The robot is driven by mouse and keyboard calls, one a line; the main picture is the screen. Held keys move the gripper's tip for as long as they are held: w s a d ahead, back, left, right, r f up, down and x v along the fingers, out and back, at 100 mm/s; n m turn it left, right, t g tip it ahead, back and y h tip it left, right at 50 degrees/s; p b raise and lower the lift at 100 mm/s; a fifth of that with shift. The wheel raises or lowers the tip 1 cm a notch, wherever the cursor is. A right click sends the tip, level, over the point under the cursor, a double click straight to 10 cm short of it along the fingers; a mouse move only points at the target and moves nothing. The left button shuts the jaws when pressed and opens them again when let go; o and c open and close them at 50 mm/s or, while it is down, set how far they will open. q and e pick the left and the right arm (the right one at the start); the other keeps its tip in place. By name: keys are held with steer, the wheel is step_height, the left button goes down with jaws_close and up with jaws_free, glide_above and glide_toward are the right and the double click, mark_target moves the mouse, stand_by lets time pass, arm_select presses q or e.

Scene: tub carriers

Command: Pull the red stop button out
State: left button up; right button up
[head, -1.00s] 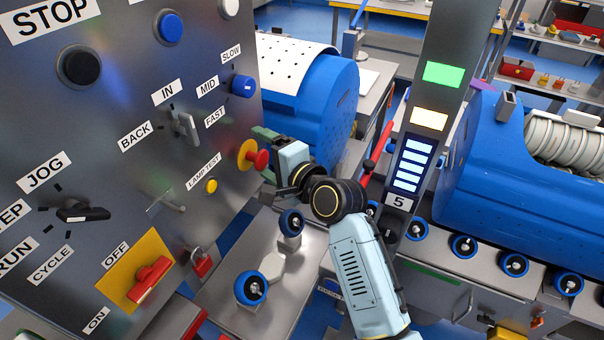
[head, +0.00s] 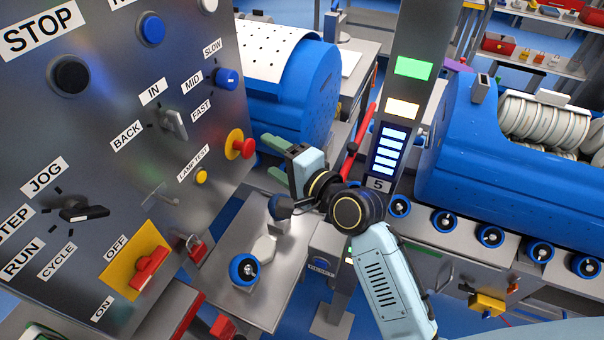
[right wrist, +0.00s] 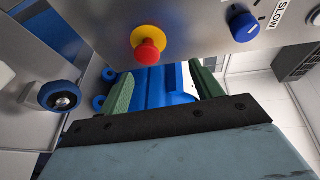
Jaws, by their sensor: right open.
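The red stop button (head: 243,149) is a mushroom head on a yellow round base (head: 233,143), near the right edge of the grey panel. It also shows in the right wrist view (right wrist: 148,52), ahead of the fingers and apart from them. My right gripper (head: 272,157) is just to the right of the button in the head view, its green fingers spread and pointing toward the panel. In the right wrist view the fingers (right wrist: 160,90) stand wide apart with nothing between them. My left gripper is not in view.
The panel (head: 110,130) carries several knobs, switches and a red rotary switch (head: 148,270) on a yellow plate. A blue knob (head: 227,79) sits above the button.

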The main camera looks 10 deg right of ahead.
steer(key=f+p+v, duration=0.1)
steer(key=v, duration=0.5)
steer(key=shift+s+d+p, duration=0.2)
steer(key=shift+s+p, duration=0.2)
steer(key=shift+s, duration=0.05)
steer(key=shift+r, duration=0.1)
steer(key=shift+p, duration=0.3)
stand_by(0.4)
